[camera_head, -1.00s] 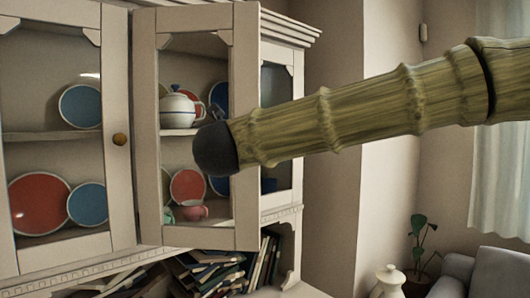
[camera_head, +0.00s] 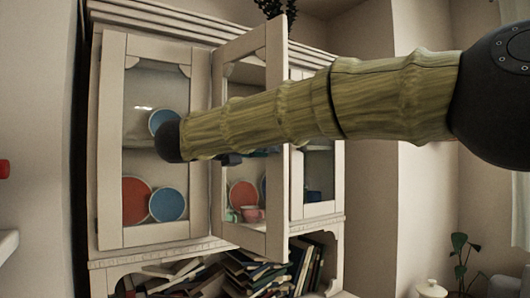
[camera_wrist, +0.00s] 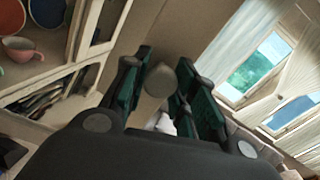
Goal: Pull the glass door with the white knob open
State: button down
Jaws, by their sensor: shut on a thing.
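The middle glass door (camera_head: 277,70) of the cream cabinet stands ajar in the head view, its right edge swung out toward me. In the wrist view my gripper (camera_wrist: 162,80) is shut on a rounded knob (camera_wrist: 160,78), which looks grey-beige in the shade. In the head view my gripper is mostly hidden behind my arm, so I cannot see the grip there.
The cabinet's left door (camera_head: 110,150) is shut, with red and blue plates behind it. A pink cup (camera_head: 253,214) stands on a shelf behind the middle door. Books (camera_head: 245,275) fill the lower shelf. A white vase (camera_head: 430,289) stands at the lower right.

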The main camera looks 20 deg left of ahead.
jog(key=shift+s+a+r, duration=0.15)
jog(key=shift+s+a, duration=0.15)
jog(key=shift+d, duration=0.1)
jog(key=c, duration=1.1)
grip_release()
jog(key=v, duration=1.2)
